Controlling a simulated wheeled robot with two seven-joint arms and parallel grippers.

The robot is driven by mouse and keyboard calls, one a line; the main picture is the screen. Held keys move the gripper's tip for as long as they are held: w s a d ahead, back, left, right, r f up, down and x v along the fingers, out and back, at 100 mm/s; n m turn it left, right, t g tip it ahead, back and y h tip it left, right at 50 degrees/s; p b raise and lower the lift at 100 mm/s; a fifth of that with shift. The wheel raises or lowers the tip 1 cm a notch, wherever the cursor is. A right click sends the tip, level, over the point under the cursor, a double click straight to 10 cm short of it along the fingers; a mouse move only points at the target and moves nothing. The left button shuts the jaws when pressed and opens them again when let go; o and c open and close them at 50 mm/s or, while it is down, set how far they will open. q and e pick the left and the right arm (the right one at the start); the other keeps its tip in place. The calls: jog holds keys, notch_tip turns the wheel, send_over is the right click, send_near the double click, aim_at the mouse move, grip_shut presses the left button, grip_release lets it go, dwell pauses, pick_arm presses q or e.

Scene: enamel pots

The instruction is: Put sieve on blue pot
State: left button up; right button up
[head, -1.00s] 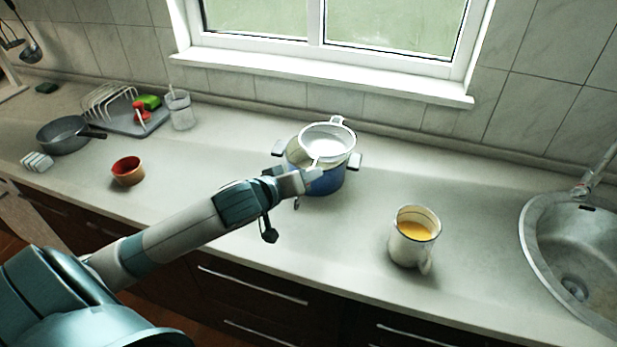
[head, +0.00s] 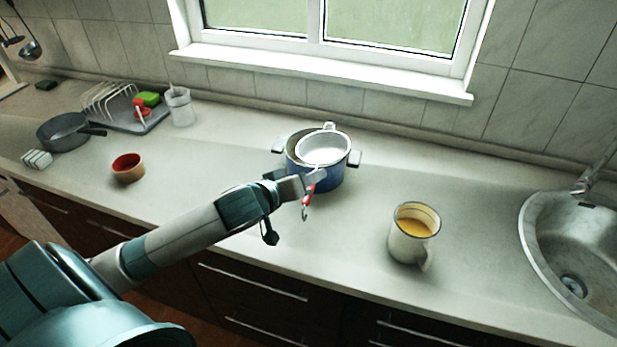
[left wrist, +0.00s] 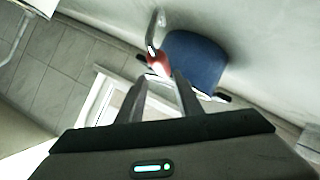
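The blue pot (head: 318,181) stands upright on the counter, with a grey handle on each side. The round metal sieve (head: 324,147) sits at the pot's mouth, its small front loop at the back rim. Its red handle (head: 309,196), ending in a metal hook, slants down over the pot's near side. My left gripper (head: 305,182) is at this handle; its fingers look parted. In the left wrist view, the red handle (left wrist: 158,65) shows at the fingertips beside the blue pot (left wrist: 196,62). My right gripper is out of view.
A mug with orange liquid (head: 413,236) stands right of the pot, before the sink (head: 535,232). At left are a red-lined bowl (head: 128,168), a grey pan (head: 62,134), a dish rack (head: 110,103) and a clear cup (head: 180,108). Counter beside the pot is free.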

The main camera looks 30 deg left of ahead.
pick_arm(q)
jog(key=shift+r, duration=0.45)
jog(key=shift+s, duration=0.3)
jog(key=p+v, duration=0.6)
jog(key=v, duration=0.5)
jog(key=shift+r, duration=0.2)
